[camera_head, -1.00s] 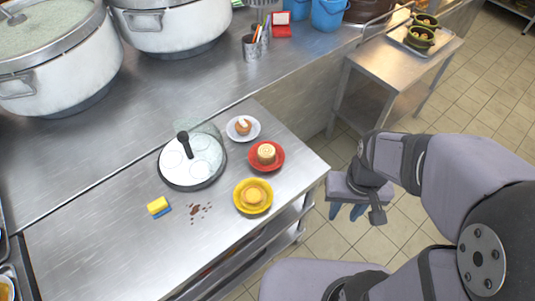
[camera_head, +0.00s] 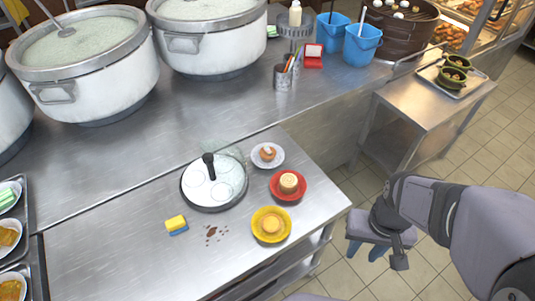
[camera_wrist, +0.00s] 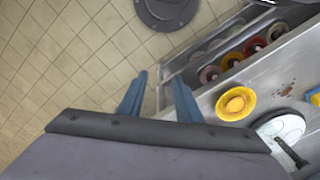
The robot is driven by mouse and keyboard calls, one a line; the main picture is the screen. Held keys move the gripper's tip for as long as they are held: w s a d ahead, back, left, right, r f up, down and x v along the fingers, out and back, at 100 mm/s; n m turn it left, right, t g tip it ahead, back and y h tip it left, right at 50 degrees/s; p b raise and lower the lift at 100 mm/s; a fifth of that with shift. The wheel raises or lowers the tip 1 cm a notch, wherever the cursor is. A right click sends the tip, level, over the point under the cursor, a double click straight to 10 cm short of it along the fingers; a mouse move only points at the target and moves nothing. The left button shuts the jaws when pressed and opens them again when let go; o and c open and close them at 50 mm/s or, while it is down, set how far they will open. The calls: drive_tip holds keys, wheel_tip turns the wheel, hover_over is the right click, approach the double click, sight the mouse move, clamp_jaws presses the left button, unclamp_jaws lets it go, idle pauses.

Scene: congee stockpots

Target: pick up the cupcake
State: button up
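The cupcake (camera_head: 267,153), small and brown with a pale top, sits on a white plate (camera_head: 279,162) near the back right of the low steel table in the head view. I cannot make it out in the wrist view. My gripper (camera_head: 368,251) hangs over the floor, off the table's right edge, well apart from the cupcake. In the wrist view its two blue fingers (camera_wrist: 160,100) stand apart with nothing between them.
A red plate (camera_head: 301,192) with a round cake and a yellow plate (camera_head: 286,233) with a bun stand in front. A lidded pan (camera_head: 191,187) is left of the cupcake; a sponge (camera_head: 176,223) and brown crumbs lie nearer. Large stockpots (camera_head: 97,80) stand behind.

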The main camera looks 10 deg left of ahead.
drive_tip(key=o, duration=0.6)
drive_tip(key=m+t+y+b, duration=0.2)
drive_tip(key=m+t+b, duration=0.1)
drive_tip(key=m, duration=0.8)
hover_over(269, 149)
drive_tip(key=s, duration=0.2)
drive_tip(key=f, duration=0.3)
drive_tip(key=shift+d+f, duration=0.25)
drive_tip(key=shift+d, duration=0.05)
drive_tip(key=shift+p+x, duration=1.45)
drive_tip(key=shift+x, duration=1.4)
drive_tip(key=shift+w+d+f, duration=0.1)
drive_tip(key=shift+w+f, duration=0.1)
drive_tip(key=shift+f, duration=0.55)
